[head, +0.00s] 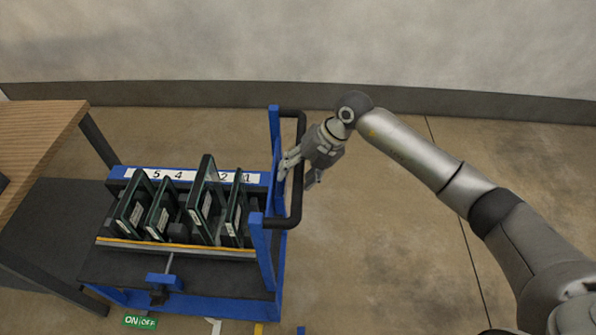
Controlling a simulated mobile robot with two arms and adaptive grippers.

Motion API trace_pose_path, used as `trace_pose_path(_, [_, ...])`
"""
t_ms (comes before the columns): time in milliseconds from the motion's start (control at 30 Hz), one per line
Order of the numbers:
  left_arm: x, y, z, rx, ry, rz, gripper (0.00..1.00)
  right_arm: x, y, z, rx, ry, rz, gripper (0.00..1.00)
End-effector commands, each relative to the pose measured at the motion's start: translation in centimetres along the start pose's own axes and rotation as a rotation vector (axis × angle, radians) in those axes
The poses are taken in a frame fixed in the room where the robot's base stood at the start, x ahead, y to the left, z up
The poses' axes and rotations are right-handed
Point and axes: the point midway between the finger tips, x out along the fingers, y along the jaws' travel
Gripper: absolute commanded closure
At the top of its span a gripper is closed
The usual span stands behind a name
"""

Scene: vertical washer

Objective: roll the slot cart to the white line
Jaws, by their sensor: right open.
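The slot cart (180,295) is a blue-framed cart with a dark deck, at the left of the head view. Several dark panels (205,205) stand upright in its numbered slots. A black U-shaped handle (296,205) is on its right side. My right gripper (299,173) is open at the handle, with its fingers appearing on either side of the bar; contact cannot be told. A short white mark (215,326) shows on the floor at the bottom edge; whether it is the white line is unclear. My left gripper is not in view.
A wooden-topped table (38,135) with dark legs stands close at the cart's left. A green ON/OFF label (139,321) and a yellow mark (259,328) are at the bottom. A wall (300,45) runs across the back. Floor right of the cart is clear.

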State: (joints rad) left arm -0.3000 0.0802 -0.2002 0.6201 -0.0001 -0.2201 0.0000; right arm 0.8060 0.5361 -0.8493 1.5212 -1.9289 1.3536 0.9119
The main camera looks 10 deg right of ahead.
Motion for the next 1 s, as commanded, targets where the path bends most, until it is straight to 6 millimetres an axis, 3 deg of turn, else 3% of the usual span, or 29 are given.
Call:
trace_pose_path(167, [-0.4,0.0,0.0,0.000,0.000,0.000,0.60,-0.5,0.0,0.1,0.000,-0.001,-0.001,0.46])
trace_pose_path(1000, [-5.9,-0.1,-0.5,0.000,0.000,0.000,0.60,-9.0,0.1,0.1,0.000,-0.002,-0.001,0.46])
